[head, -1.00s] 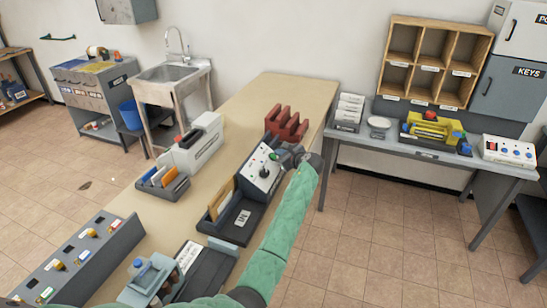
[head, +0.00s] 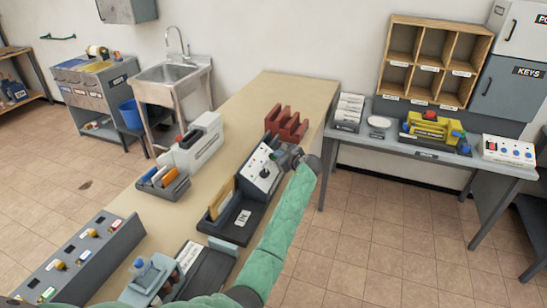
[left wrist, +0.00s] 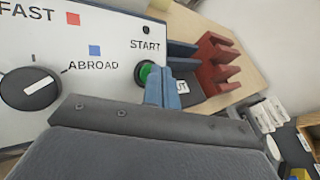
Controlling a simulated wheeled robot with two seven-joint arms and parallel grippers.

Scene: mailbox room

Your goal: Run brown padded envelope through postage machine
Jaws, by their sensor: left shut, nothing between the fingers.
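The postage machine (head: 259,172) stands on the long table, with a white sloped panel. In the left wrist view its panel (left wrist: 108,70) shows a dial at FAST and ABROAD and a green START button (left wrist: 146,73). A tan, flat upright piece (head: 222,198), which looks like the brown padded envelope, stands at the machine's left side. My left gripper (head: 283,158) is at the panel. Its shut, empty fingertips (left wrist: 162,90) overlap the START button's edge; I cannot tell whether they press it. My right gripper is not in view.
A red rack (head: 288,124) stands just behind the machine. A white device (head: 197,145) and a sorter of envelopes (head: 163,182) are to the left. A grey box with knobs (head: 82,255) is at front left. The table's far end is clear.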

